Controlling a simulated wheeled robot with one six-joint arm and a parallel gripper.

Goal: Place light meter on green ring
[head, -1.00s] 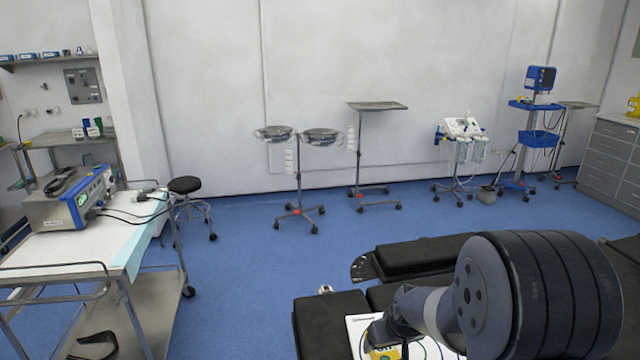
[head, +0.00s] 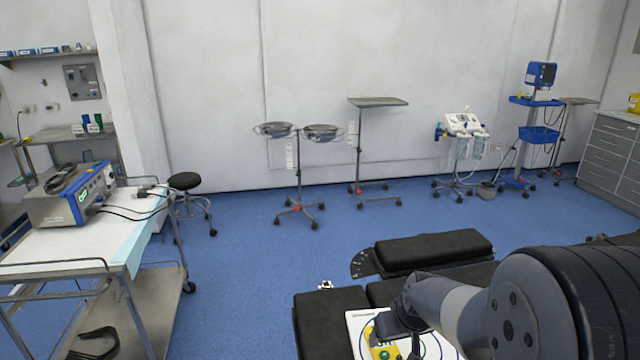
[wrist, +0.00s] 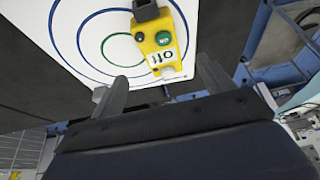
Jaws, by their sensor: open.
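The light meter is a yellow block (wrist: 161,40) with a black top end, a green round spot and a white label. It lies on a white board (wrist: 60,17) printed with rings, and also shows in the head view (head: 383,352), partly hidden by my arm. The green ring (wrist: 104,45) is the small inner ring; the meter covers its right side and sits off its centre. My gripper (wrist: 162,67) is open, its fingers apart on either side of the meter's near end. I cannot tell the height gap between fingers and meter.
The board rests on the black padded operating table (head: 325,310). A wheeled cart (head: 90,240) with a device stands at the left. Stands and a stool are along the back wall. Blue floor between them is clear.

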